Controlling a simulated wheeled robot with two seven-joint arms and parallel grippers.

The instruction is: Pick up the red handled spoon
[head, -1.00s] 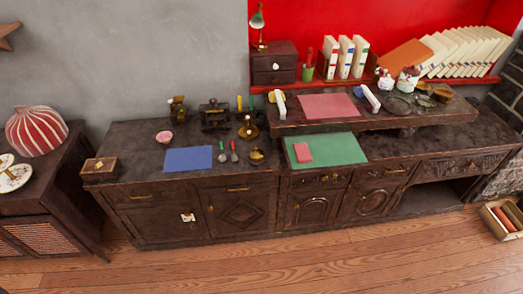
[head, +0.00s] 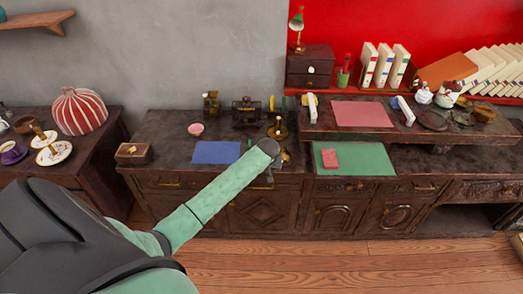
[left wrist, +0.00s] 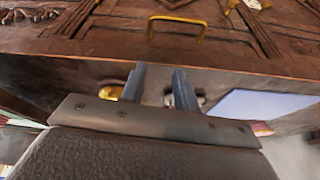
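The red-handled spoon is hidden behind my left arm in the head view. My left gripper (head: 284,157) is at the front part of the dark counter (head: 170,150), right of the blue mat (head: 216,152). In the left wrist view its two fingers (left wrist: 158,70) stand apart with a gap between them. Small pale pieces show beside and between the fingers, perhaps spoon parts; no red handle can be made out. A brass thing (left wrist: 112,92) is left of the fingers and the blue mat (left wrist: 265,103) is right. My right gripper is out of view.
A brass bell-like stand (head: 278,129) is just behind my left wrist. A wooden box (head: 134,153) is at the left end. Drawer handles (left wrist: 177,28) face me.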

